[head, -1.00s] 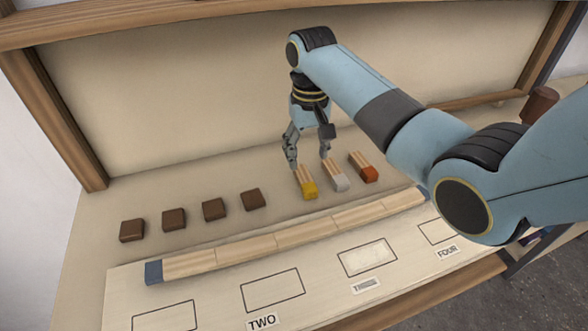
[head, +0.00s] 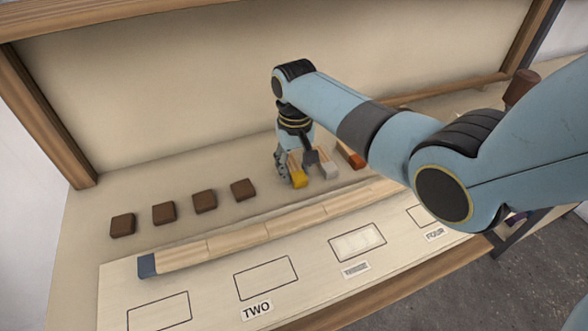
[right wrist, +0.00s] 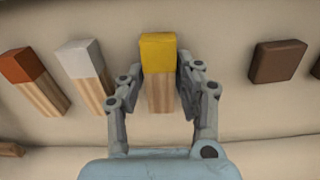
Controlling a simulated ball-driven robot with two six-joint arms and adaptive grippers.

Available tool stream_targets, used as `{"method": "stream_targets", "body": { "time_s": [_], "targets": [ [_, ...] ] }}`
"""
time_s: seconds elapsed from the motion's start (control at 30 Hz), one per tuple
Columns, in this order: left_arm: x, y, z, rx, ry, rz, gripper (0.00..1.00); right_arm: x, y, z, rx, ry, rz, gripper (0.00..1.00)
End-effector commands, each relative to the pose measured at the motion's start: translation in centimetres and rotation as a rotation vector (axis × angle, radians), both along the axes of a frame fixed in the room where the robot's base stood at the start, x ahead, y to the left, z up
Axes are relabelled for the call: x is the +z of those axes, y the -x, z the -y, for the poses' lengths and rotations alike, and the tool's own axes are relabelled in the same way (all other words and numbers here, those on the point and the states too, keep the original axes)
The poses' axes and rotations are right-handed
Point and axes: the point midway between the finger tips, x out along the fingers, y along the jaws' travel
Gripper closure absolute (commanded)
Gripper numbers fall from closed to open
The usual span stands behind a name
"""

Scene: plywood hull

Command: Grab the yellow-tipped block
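The yellow-tipped block (head: 299,179) is a light wooden bar with a yellow end, lying on the plywood surface. My right gripper (head: 296,167) is down at it, with one finger on each side. In the right wrist view, the yellow end (right wrist: 158,53) shows between the open fingers (right wrist: 157,80). The finger on the picture's right is very close to the block, and a small gap shows at the other finger. The block still rests flat. My left gripper is not in view.
A white-tipped block (head: 329,170) and an orange-tipped block (head: 350,156) lie close by on the right. Several dark brown blocks (head: 204,201) stand in a row to the left. A long wooden strip (head: 237,239) and a board with outlined boxes (head: 210,290) lie in front.

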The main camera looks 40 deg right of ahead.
Motion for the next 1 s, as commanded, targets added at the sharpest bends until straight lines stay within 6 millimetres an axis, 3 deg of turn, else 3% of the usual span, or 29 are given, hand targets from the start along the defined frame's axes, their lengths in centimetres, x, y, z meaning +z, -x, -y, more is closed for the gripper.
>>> {"method": "stream_targets", "body": {
  "time_s": [0.03,0.23,0.57,0.67,0.8,1.0],
  "targets": [
    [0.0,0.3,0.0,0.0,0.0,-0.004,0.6,0.0,0.0,0.0,0.0,0.0,0.0,0.74],
    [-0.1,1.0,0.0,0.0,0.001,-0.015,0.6,0.0,0.0,0.0,0.0,0.0,0.0,1.0],
    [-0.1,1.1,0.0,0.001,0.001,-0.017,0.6,0.4,0.0,0.0,0.0,0.0,0.001,1.0],
    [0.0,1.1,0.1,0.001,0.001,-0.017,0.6,1.3,-0.1,0.0,0.0,0.001,0.003,1.0],
    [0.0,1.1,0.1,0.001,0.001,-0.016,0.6,3.9,-0.2,0.1,-0.001,0.002,0.006,1.0],
    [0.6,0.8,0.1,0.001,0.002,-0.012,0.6,6.5,4.0,-0.9,0.0,0.001,0.001,1.0]
  ]
}}
